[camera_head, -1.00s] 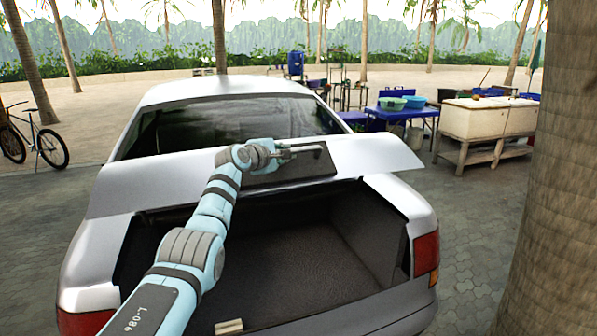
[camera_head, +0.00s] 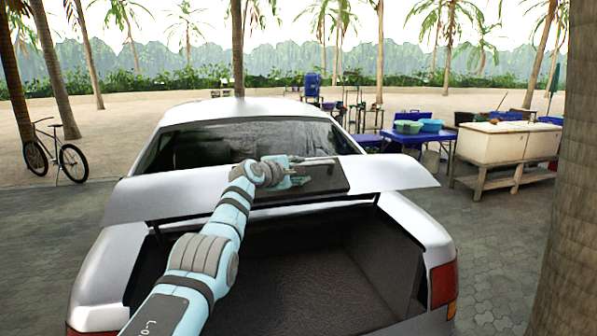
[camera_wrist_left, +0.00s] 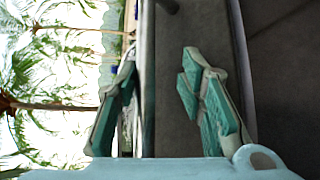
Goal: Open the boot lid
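The silver boot lid (camera_head: 400,175) of the car is raised, with the dark boot space open below it. A dark panel (camera_head: 325,180) sits on its underside near the edge. My left arm reaches over the boot, and my left gripper (camera_head: 293,172) is at the lid's edge by this panel. In the left wrist view the two fingers of my left gripper (camera_wrist_left: 160,105) are spread, with the lid's edge and grey underside (camera_wrist_left: 168,130) between or behind them. Contact cannot be told. My right gripper is out of view.
A palm trunk (camera_head: 570,230) stands close on the right. A white counter (camera_head: 500,145) and a blue table (camera_head: 405,137) with basins are behind it. A bicycle (camera_head: 55,155) stands at the left. Paved ground (camera_head: 490,235) is clear right of the car.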

